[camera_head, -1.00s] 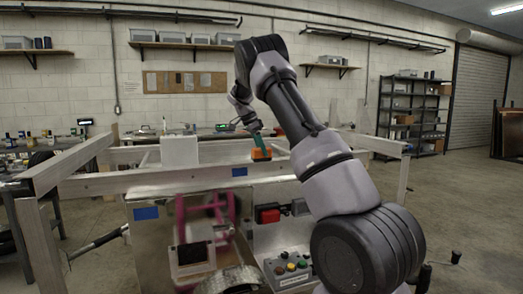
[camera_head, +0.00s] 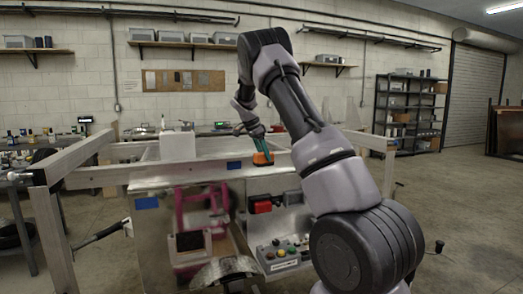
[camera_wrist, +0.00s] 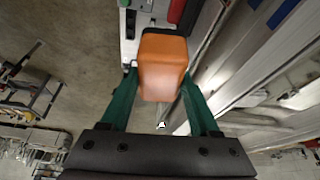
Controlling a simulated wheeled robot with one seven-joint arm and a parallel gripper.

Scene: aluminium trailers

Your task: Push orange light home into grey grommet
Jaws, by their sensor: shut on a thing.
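The orange light (camera_head: 262,159) is a block with a dark rim, held at the upper edge of the trailer's metal panel. In the wrist view the orange light (camera_wrist: 163,66) sits between the two green fingers of my gripper (camera_wrist: 160,85). In the head view my gripper (camera_head: 259,147) points down and is shut on the light. I cannot make out the grey grommet in either view. I cannot tell whether the light touches the trailer rail or hangs just in front of it.
The aluminium trailer frame (camera_head: 110,177) spans the front. Below the light are a red box (camera_head: 260,206), a grey box (camera_head: 292,198) and a button panel (camera_head: 284,252). A pink frame (camera_head: 181,212) stands left of them. Open floor lies to the right.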

